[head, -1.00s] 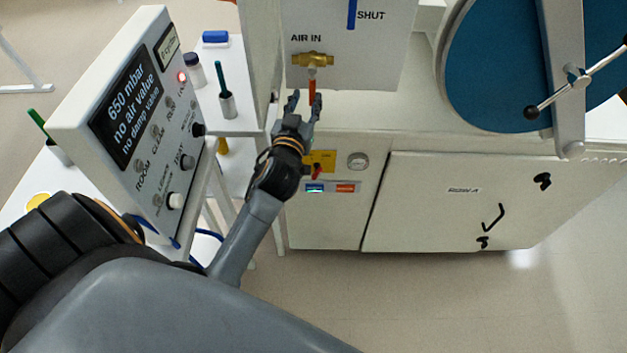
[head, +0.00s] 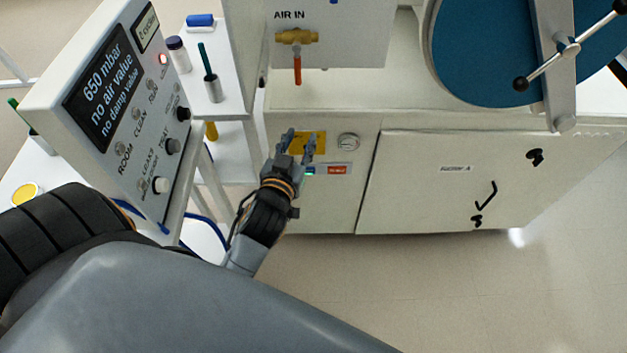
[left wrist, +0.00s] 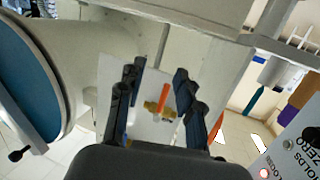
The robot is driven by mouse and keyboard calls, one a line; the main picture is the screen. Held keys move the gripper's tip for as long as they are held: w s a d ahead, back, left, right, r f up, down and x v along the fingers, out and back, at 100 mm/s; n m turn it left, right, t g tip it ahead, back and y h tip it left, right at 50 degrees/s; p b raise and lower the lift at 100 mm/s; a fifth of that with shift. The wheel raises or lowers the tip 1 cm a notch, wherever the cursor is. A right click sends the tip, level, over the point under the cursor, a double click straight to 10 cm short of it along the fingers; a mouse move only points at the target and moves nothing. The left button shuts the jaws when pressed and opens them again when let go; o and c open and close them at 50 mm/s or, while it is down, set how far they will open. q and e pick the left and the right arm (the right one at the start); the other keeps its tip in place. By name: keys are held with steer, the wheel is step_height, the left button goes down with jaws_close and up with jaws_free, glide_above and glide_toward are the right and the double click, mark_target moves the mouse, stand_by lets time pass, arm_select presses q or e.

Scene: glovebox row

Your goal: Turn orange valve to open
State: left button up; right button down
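The orange valve is a brass body (head: 296,37) with an orange lever handle (head: 297,70) pointing straight down, below the "AIR IN" label on a pale panel. My left gripper (head: 299,142) is open and empty, below the handle and apart from it in the head view. Its fingers overlap a yellow plate on the lower cabinet front. In the left wrist view, the brass body (left wrist: 153,108) and orange handle (left wrist: 163,97) show beyond and between the two spread fingers (left wrist: 158,80). My right gripper is in neither view.
A round blue door (head: 480,50) with a crossbar is at the right.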

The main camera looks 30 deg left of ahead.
arm_select(q)
steer(key=d+f+m+g+h+p, duration=0.1)
steer(key=d+f, duration=0.3)
steer(key=f, duration=0.9)
steer(key=shift+s+m+g+h+p, duration=0.35)
steer(key=shift+g+h, duration=0.25)
steer(key=shift+g, duration=0.3)
steer(key=shift+w+f, duration=0.1)
